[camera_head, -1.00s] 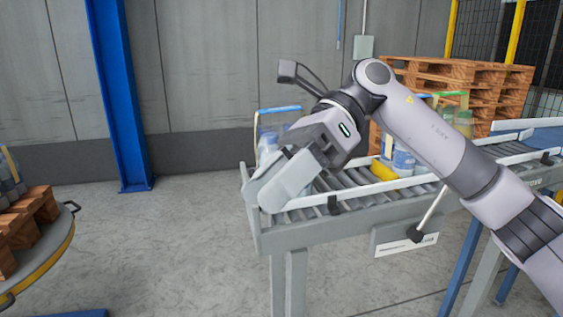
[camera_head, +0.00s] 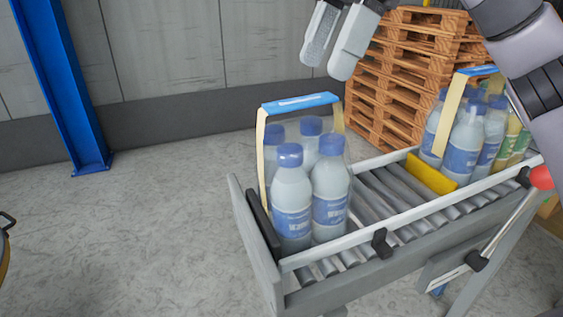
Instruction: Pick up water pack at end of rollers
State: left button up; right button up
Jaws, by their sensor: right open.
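A water pack (camera_head: 314,192) of several clear bottles with blue caps and blue labels stands upright at the near left end of the roller conveyor (camera_head: 385,262). A blue-topped carrying handle (camera_head: 300,102) on tan straps arches over it. My right gripper (camera_head: 327,68) is above and slightly right of the handle, apart from it. Its two fingers point down with a gap between them, and nothing is held. The gripper's upper part is cut off by the top edge. My left gripper is not in view.
A second water pack (camera_head: 468,138) stands farther along the rollers, behind a yellow block (camera_head: 431,173). Side rails flank the rollers, and an end plate (camera_head: 254,240) closes the left end. Stacked wooden pallets (camera_head: 400,85) stand behind.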

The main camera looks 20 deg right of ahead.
aim_at(306, 99)
jog(key=shift+w, duration=0.35)
jog(key=shift+f, duration=0.2)
jog(key=shift+b+x, duration=0.4)
jog(key=shift+x, duration=2.9)
jog(key=shift+s, duration=0.1)
grip_shut()
jog(key=shift+r, duration=0.2)
